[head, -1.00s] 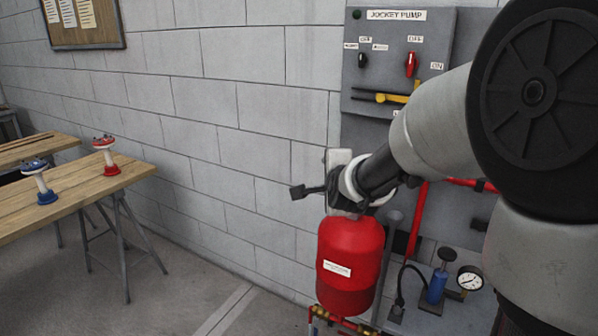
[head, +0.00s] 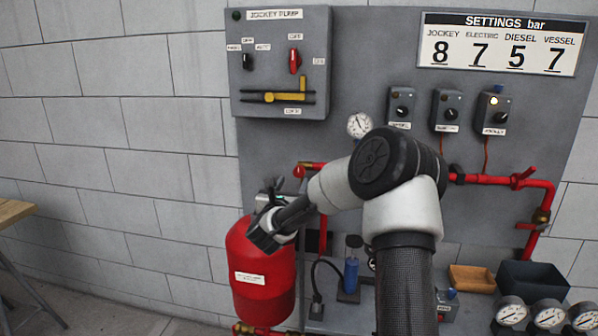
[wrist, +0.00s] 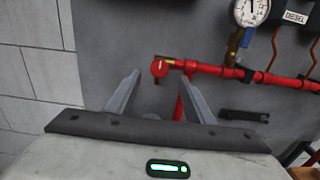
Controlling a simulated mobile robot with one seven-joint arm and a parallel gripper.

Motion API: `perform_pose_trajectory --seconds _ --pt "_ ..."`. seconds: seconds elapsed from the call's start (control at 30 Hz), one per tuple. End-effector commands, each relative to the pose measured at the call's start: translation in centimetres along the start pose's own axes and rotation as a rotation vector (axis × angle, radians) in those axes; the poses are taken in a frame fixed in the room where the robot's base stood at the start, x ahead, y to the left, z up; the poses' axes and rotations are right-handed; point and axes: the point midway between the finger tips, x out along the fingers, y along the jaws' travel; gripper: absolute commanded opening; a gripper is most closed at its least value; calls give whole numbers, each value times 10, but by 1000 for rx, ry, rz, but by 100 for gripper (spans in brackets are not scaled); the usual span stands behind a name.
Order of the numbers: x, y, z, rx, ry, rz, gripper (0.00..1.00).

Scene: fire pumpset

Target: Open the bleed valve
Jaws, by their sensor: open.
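No part is labelled as the bleed valve, and I cannot tell for certain which fitting it is. In the wrist view a red pipe (wrist: 215,70) ends in a rounded red fitting with a small brass-coloured part (wrist: 160,68). This end fitting (head: 300,171) also shows in the head view, above the red vessel (head: 262,272). My gripper (wrist: 160,76) is open and empty, its two fingers spread on either side of the end fitting in the picture, apparently still short of it. In the head view my gripper (head: 270,188) is partly hidden by my wrist.
The jockey pump panel (head: 283,62) is above left of my arm. A gauge (head: 360,125) and several small control boxes (head: 447,111) are on the backboard. Another red pipe fitting with brass (head: 541,215) is at right. A blue hand pump (head: 351,272) stands below my forearm.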

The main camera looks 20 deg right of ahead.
Motion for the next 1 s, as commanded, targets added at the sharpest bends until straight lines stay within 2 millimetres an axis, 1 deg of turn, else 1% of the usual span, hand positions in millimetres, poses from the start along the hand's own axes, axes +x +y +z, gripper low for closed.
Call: perform_pose_trajectory --seconds 0.03,0.2,0.3,0.43,0.6,0.9,0.97,1.0 --pt "12 0 0 1 1 -2 48" --pt "49 0 0 0 0 -2 48" --pt "67 0 0 1 -1 -1 48" --pt "85 1 0 -1 0 1 48" --pt "97 0 0 -2 0 2 48" --pt "99 0 0 -3 0 2 48" --pt "99 0 0 -3 0 2 38" --pt "99 0 0 -3 0 2 31"
